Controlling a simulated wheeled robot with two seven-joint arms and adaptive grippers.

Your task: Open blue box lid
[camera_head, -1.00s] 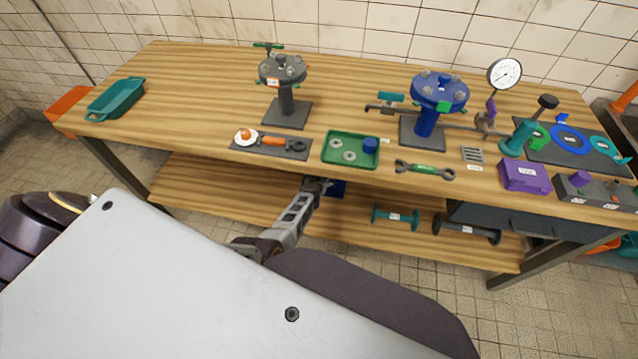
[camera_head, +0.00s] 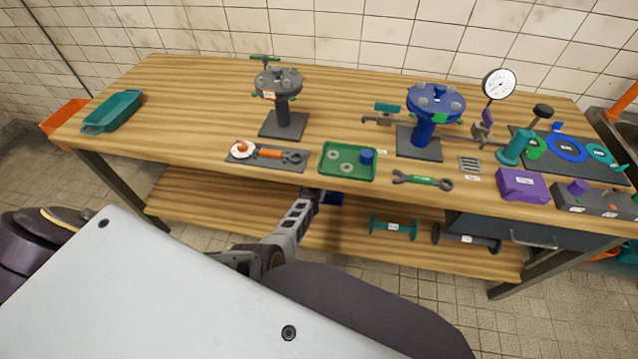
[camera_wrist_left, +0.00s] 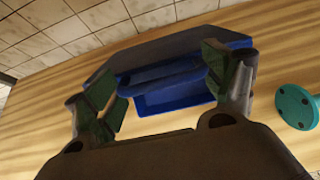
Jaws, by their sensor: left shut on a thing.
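The blue box (camera_head: 334,199) stands on the lower shelf of the workbench, mostly hidden under the tabletop edge in the head view. In the left wrist view the blue box (camera_wrist_left: 180,98) lies beyond my fingers, with a blue bar-like part and a broad dark panel above it. My left gripper (camera_head: 318,194) reaches under the tabletop to the box. How far the lid is raised cannot be told. My right gripper is not in view.
The tabletop edge overhangs my left gripper. A teal flanged spool (camera_head: 393,227) and a dark spool (camera_head: 466,239) lie on the lower shelf to the right. A green tray (camera_head: 347,176) sits on the tabletop above. The shelf left of my gripper is clear.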

